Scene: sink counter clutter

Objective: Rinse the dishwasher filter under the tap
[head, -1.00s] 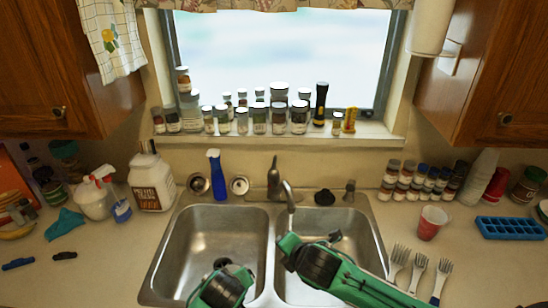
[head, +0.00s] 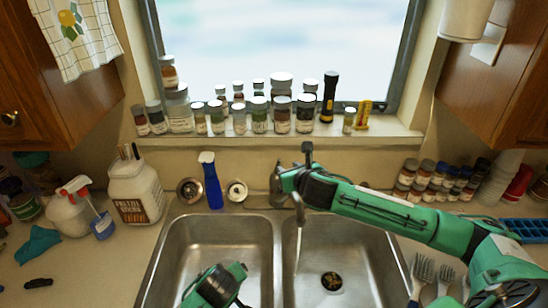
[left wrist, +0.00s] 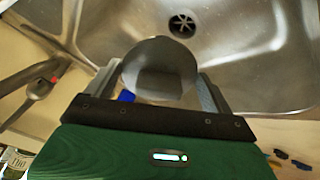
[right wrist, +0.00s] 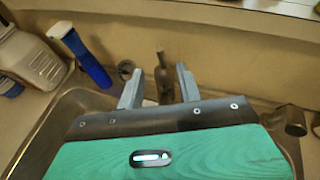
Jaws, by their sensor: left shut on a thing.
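The dishwasher filter, a round grey metallic cup (left wrist: 160,70), is held between the fingers of my left gripper (left wrist: 160,82) in the left wrist view. In the head view my left gripper (head: 216,288) is over the left basin, and its fingertips and the filter are hidden. The tap spout (head: 299,208) is partly behind my right arm, and a thin pale stream (head: 298,242) hangs below it. My right gripper (head: 277,186) is at the tap body. In the right wrist view my right gripper (right wrist: 160,88) has its fingers apart, with the dark tap handle (right wrist: 163,75) between or beyond them; contact is unclear.
Jars (head: 283,115) line the window sill. Spice jars (head: 430,180), forks (head: 422,270) and a blue ice tray (head: 525,230) are on the right. The right basin's drain (head: 332,281) is clear.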

